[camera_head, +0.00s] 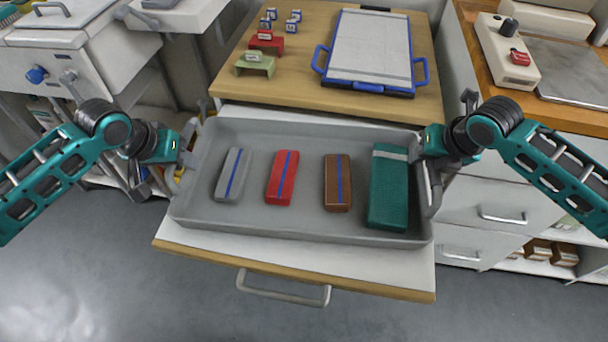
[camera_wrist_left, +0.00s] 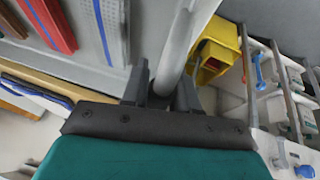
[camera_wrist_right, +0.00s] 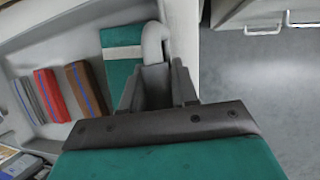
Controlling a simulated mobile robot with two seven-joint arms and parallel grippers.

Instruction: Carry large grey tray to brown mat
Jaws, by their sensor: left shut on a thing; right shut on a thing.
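The large grey tray (camera_head: 300,229) lies lengthwise in front of me in the head view, over a white drawer unit; I cannot tell whether it touches the unit. It holds a grey bundle (camera_head: 233,176), a red bundle (camera_head: 282,178), a brown bundle (camera_head: 337,184) and a larger green one (camera_head: 389,190). My left gripper (camera_head: 188,150) is shut on the tray's left handle, seen in the left wrist view (camera_wrist_left: 160,88). My right gripper (camera_head: 417,152) is shut on the right handle, seen in the right wrist view (camera_wrist_right: 156,85). I cannot make out a brown mat.
Behind the tray, a wooden tabletop (camera_head: 300,93) carries a blue-handled board (camera_head: 369,50), a red stand (camera_head: 267,41), a green stand (camera_head: 256,64) and several small blue-and-white blocks. White drawers (camera_head: 487,205) stand at the right. Grey floor (camera_head: 110,270) is open at front left.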

